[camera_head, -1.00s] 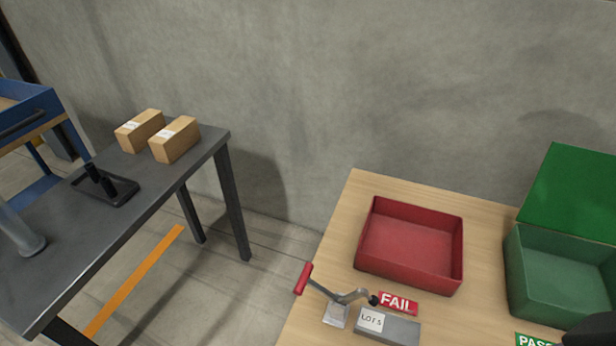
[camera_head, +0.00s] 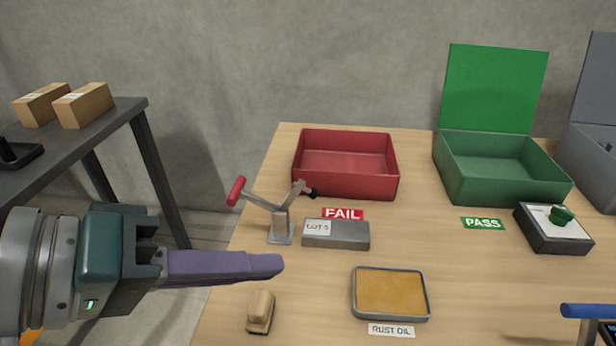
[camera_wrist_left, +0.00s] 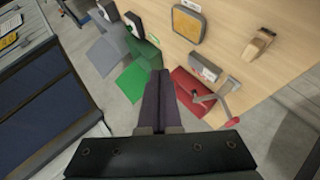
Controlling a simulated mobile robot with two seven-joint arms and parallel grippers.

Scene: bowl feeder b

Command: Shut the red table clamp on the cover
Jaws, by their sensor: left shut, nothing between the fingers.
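The red table clamp (camera_head: 281,222) stands on the wooden table beside a grey block labelled LOT 5 (camera_head: 351,238), which may be the cover. Its red handle (camera_head: 236,191) points up and left. Its metal arm slants up to the right, with the black tip raised above the block and apart from it. The clamp also shows in the left wrist view (camera_wrist_left: 208,98), right of my fingers. My left gripper (camera_head: 276,265) is shut and empty, pointing right, a little in front of the clamp in the head view and not touching it. My right gripper is out of view.
Behind the clamp is a red bin (camera_head: 346,188) with a FAIL label. A green lidded bin (camera_head: 500,180) and a button box (camera_head: 552,232) stand to the right. A rust oil tray (camera_head: 390,317) and a small brush (camera_head: 260,312) lie in front.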

